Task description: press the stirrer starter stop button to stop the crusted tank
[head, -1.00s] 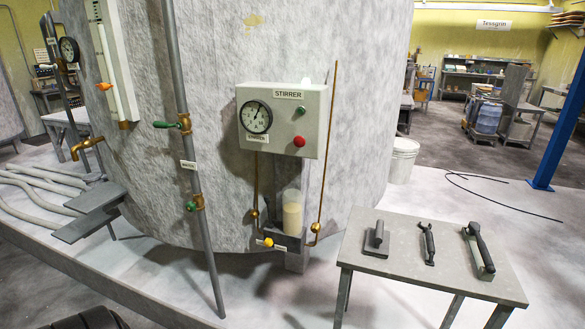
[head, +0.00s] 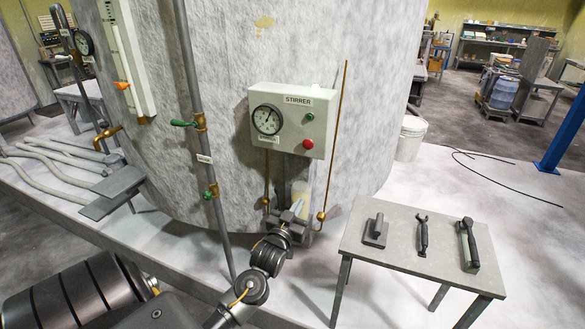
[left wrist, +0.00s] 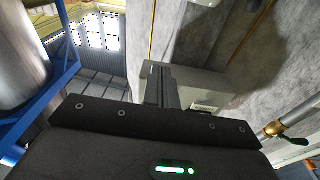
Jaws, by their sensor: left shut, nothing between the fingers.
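The grey stirrer starter box (head: 278,96), labelled STIRRER, is fixed to the front of the large crusted tank (head: 345,55). It carries a round gauge (head: 266,119) on the left, a green button (head: 310,116) at upper right and a red button (head: 307,144) below it. In the left wrist view the shut fingers (left wrist: 161,88) point toward the box (left wrist: 204,92); the buttons cannot be made out there. My right gripper is not in view.
A vertical pipe with green-handled valves (head: 201,122) stands left of the box, and a thin copper rod (head: 337,130) rises at its right. A small table (head: 395,262) with several hand tools is at the right. A white bucket (head: 411,138) stands behind it.

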